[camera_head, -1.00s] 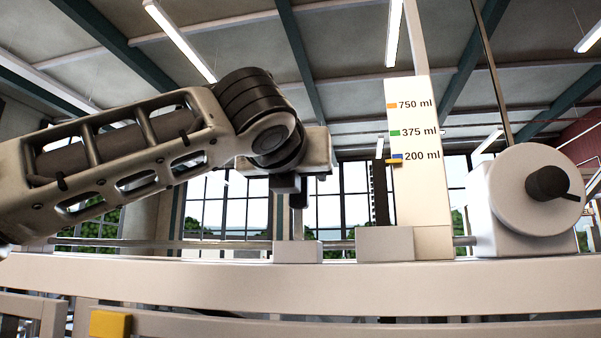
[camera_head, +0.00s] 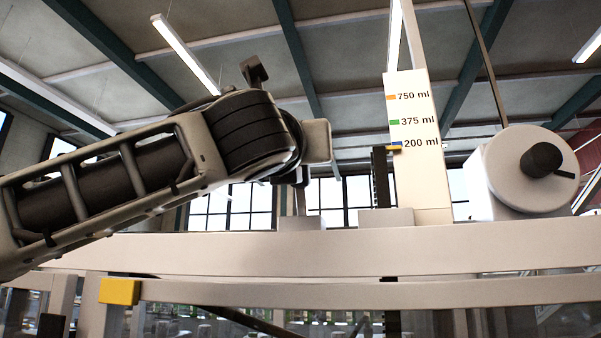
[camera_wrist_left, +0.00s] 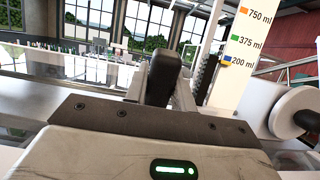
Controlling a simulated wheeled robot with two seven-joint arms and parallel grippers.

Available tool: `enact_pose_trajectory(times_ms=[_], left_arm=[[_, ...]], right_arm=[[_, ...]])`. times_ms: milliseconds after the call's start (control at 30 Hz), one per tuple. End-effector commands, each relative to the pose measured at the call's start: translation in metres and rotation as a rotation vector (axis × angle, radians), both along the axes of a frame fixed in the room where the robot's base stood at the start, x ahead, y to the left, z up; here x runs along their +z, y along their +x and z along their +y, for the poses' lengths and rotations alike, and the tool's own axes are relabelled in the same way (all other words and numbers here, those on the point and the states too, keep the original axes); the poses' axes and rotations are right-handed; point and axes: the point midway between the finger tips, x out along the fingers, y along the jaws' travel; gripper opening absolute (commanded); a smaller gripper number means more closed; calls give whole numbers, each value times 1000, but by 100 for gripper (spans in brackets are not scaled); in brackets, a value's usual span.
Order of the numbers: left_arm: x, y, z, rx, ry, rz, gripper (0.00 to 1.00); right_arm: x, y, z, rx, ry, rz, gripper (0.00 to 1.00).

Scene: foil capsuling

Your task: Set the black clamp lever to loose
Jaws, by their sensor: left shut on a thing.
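My left gripper (camera_head: 299,180) is at the end of the arm from the left, above a pale block (camera_head: 302,223) on the machine's beam. It is shut on what appears to be the black clamp lever, mostly hidden by the jaws and wrist; its setting cannot be read. A thin upright stem shows between jaws and block. My right gripper is not in view.
A white scale plate (camera_head: 412,150) marked 750, 375 and 200 ml stands right of my gripper, its yellow pointer (camera_head: 393,148) near 200 ml. A white round housing with a black knob (camera_head: 541,160) is farther right. A long pale beam (camera_head: 400,250) crosses in front.

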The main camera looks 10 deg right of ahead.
Motion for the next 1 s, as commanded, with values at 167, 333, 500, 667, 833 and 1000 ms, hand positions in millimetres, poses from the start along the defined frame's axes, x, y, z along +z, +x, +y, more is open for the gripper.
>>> enact_pose_trajectory(times_ms=[167, 333, 500, 667, 833, 1000], left_arm=[[-12, -9, 3, 0, -37, -113, 0], [-13, -16, 5, 0, -64, -193, 0], [-13, -19, 6, 0, -78, -241, 0], [-12, -21, 7, 1, -85, -258, 0], [-11, -21, 7, 1, -85, -261, 0], [-11, -21, 7, 2, -85, -260, 0]], right_arm=[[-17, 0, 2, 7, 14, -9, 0], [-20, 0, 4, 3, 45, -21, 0], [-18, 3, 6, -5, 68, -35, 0], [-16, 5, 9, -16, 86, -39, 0], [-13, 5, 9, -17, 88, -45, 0], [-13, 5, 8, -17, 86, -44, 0]])
